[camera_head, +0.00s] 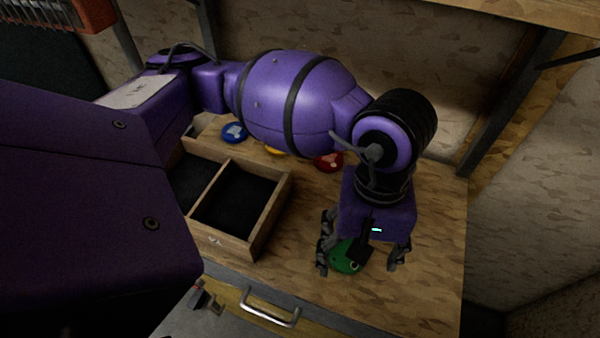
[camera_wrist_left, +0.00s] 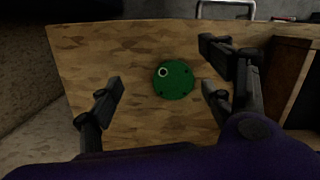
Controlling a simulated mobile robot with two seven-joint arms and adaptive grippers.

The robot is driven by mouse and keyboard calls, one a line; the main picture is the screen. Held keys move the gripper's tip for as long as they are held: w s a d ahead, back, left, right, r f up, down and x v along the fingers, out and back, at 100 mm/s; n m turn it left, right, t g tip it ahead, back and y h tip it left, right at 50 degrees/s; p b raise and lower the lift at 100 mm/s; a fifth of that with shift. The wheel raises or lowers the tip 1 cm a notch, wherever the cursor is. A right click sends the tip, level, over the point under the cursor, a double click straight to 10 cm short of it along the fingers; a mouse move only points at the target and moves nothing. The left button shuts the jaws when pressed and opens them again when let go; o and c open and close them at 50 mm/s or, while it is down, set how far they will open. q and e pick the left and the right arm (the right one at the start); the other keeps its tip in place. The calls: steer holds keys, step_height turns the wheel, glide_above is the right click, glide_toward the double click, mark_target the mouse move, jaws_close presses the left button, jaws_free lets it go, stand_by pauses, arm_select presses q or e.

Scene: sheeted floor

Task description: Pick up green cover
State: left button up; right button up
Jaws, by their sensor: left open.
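The green cover (camera_head: 346,258) is a round disc lying flat on the wooden tabletop near its front edge. My left gripper (camera_head: 360,264) is above it, pointing down, and hides part of it in the head view. In the left wrist view the whole green cover (camera_wrist_left: 174,80) shows between the spread fingers of the left gripper (camera_wrist_left: 163,95), closer to the right-hand fingers. The fingers are apart and hold nothing. I cannot tell the exact height of the fingertips above the table. My right gripper is not in view.
A divided wooden tray (camera_head: 270,213) with dark compartments stands left of the cover. A blue disc (camera_head: 234,132), a red disc (camera_head: 328,162) and a partly hidden yellow disc (camera_head: 273,151) lie behind. A drawer handle (camera_head: 270,309) is at the front. The tabletop's right side is clear.

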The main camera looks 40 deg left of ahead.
mark_target(341, 262)
arm_select(q)
steer(key=w+a, duration=0.1)
steer(key=w+a+t+y, duration=0.1)
steer(key=w, duration=0.1)
steer(key=shift+r, duration=0.15)
steer(key=f, duration=0.2)
steer(key=shift+s+a+f, duration=0.1)
steer(key=shift+s+f, duration=0.2)
step_height(341, 262, down, 4)
steer(key=shift+a+r, duration=0.1)
steer(key=shift+f, duration=0.4)
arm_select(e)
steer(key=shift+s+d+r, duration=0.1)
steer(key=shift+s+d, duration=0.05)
arm_select(q)
steer(key=shift+w, duration=0.1)
steer(key=shift+r+p, duration=0.1)
steer(key=shift+p, duration=0.2)
steer(key=c, duration=1.4)
